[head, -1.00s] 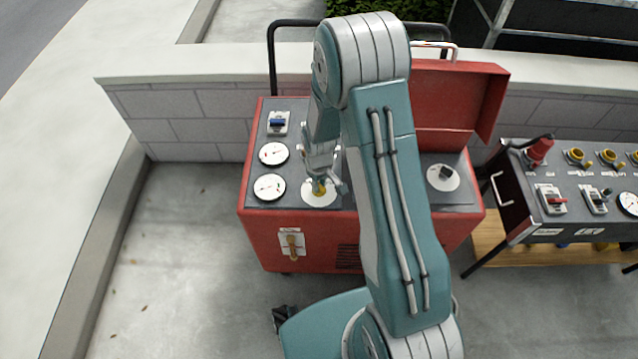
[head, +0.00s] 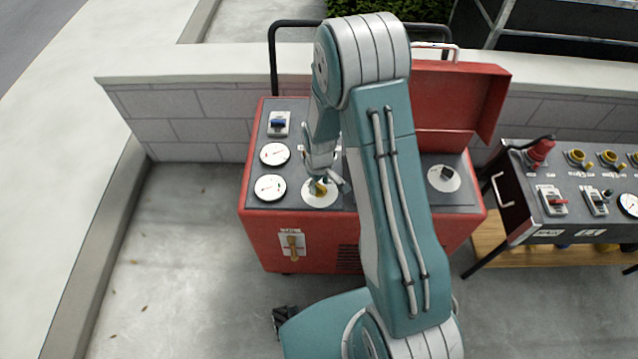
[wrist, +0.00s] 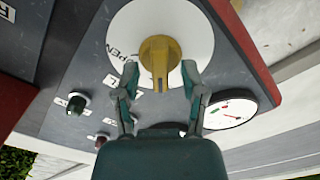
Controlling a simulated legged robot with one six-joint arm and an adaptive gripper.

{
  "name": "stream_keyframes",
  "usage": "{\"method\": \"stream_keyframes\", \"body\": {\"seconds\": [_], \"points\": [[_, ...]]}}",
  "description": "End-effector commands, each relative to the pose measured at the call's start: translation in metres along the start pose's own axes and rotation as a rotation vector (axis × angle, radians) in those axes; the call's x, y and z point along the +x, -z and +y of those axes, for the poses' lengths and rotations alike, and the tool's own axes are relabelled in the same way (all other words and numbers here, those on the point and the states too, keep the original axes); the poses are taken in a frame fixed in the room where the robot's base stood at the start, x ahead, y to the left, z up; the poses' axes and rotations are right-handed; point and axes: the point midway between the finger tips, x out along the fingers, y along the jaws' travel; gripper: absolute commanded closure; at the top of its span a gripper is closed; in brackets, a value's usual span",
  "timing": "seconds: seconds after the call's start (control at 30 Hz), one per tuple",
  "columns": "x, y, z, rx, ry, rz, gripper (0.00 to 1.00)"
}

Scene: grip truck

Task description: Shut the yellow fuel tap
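The yellow tap (wrist: 160,62) sits at the centre of a round white plate (wrist: 203,35) on the panel of the red machine (head: 300,228). The wrist view shows its narrow handle pointing down the picture towards my gripper. The word OPEN is on the plate to the left of the tap. My gripper (wrist: 160,76) is open, with one finger on each side of the handle and a visible gap on both sides. In the head view the tap (head: 319,188) shows below my gripper, which partly covers it.
Two round gauges (head: 270,188) and a blue switch (head: 279,123) are on the panel's left. A brass lever (head: 292,246) is on the machine's front. A black knob (head: 444,174) is at right. A second control cart (head: 568,200) stands further right. Bare concrete lies left.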

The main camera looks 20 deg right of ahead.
Motion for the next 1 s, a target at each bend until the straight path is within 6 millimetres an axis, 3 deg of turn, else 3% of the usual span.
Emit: {"method": "stream_keyframes", "body": {"seconds": [0.27,0.7,1.0], "points": [[-0.006,-0.001,0.000,0.001,0.001,-0.002,0.46],[-0.089,0.002,0.000,0.000,-0.002,0.002,0.46],[-0.118,0.001,-0.001,0.000,0.000,-0.003,0.46]]}}
